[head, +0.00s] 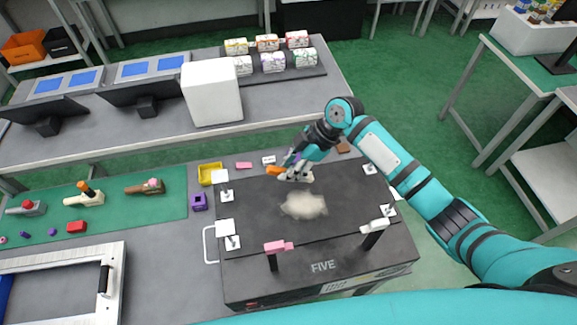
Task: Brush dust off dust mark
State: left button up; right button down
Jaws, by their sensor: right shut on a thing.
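The dust mark (304,205) is a pale beige patch on the dark top of a case marked FIVE (350,250). My right gripper (291,165) is just beyond the dust mark, toward the back of the case. It is shut on a brush (274,171) with an orange end and a pale part. The brush is apart from the dust mark in the picture; I cannot tell whether it touches the case top. The fingers partly hide the brush. My left gripper is not in view.
White clamps (227,195) stand at the case corners. A pink-topped lever (278,246) and a white-topped lever (374,227) rise at its front. A yellow bin (210,173) and a purple block (199,202) sit left. A white box (211,92) stands behind.

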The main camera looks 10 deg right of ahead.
notch_tip(320, 180, down, 6)
jog(key=b, duration=0.4)
jog(key=shift+f, duration=0.35)
jog(key=shift+f+b, duration=1.15)
dwell(0.3)
jog(key=shift+a, duration=0.15)
jog(key=shift+a+r, duration=0.15)
jog(key=shift+a, duration=1)
jog(key=shift+s+a, duration=0.15)
jog(key=shift+a, duration=1.6)
jog(key=shift+d+p, duration=0.35)
jog(key=shift+d, duration=3.15)
jog(key=shift+a, duration=1.95)
